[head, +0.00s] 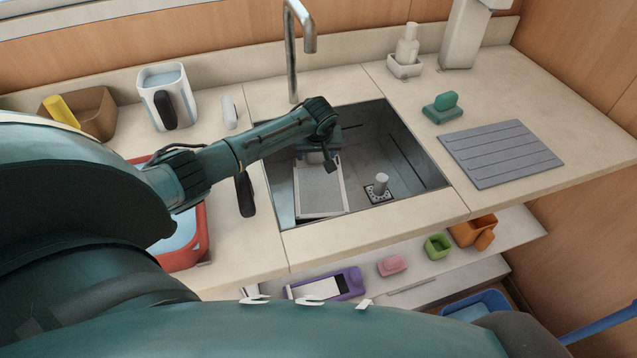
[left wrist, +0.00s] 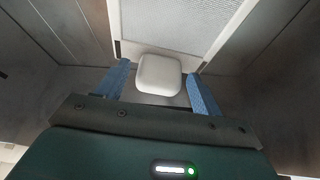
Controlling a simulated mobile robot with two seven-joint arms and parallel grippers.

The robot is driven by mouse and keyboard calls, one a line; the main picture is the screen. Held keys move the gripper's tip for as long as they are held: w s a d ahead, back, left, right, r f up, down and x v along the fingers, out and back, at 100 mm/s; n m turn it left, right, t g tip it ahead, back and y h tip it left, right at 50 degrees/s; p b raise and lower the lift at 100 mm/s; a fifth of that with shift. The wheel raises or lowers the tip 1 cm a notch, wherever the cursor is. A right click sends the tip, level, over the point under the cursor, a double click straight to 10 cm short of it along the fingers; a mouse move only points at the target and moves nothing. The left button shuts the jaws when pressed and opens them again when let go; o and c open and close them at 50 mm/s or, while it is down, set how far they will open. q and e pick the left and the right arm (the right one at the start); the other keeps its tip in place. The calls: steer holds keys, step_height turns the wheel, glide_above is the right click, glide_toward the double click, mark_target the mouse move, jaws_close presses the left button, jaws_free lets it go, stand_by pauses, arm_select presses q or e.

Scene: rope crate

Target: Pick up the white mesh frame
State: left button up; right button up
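The white mesh frame (head: 320,192) lies in the left part of the sink, with a pale rim around a grey mesh panel. It also shows at the top of the left wrist view (left wrist: 178,25). A white rounded block (left wrist: 158,76) sits at the frame's near edge there; I cannot tell whether it is joined to the frame. My left gripper (head: 328,158) is over the frame's far end, which it partly hides. Its blue fingers (left wrist: 160,72) are apart, one on each side of the block, with narrow gaps. My right gripper is not in view.
The sink walls (head: 412,150) enclose the frame, with a drain piece (head: 380,187) to its right. A tap (head: 292,60) stands behind. A red tub (head: 201,240) and dark-handled utensil (head: 245,195) are left. A grey ridged mat (head: 500,153) lies right.

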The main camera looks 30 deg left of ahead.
arm_select(q)
steer(key=c, duration=1)
steer(key=shift+c, duration=0.2)
steer(key=shift+r, duration=0.2)
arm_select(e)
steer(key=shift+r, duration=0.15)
arm_select(q)
steer(key=shift+r+p, duration=0.5)
steer(key=shift+p, duration=0.35)
steer(key=shift+w+d, duration=0.1)
steer(key=shift+d, duration=0.3)
steer(key=d, duration=0.2)
steer(key=w+d, duration=0.1)
steer(key=d, duration=0.1)
steer(key=w+d, duration=0.1)
steer(key=d, duration=0.2)
steer(key=shift+w+f, duration=0.15)
steer(key=shift+w, duration=0.05)
step_height(320, 180, up, 14)
steer(key=p, duration=0.4)
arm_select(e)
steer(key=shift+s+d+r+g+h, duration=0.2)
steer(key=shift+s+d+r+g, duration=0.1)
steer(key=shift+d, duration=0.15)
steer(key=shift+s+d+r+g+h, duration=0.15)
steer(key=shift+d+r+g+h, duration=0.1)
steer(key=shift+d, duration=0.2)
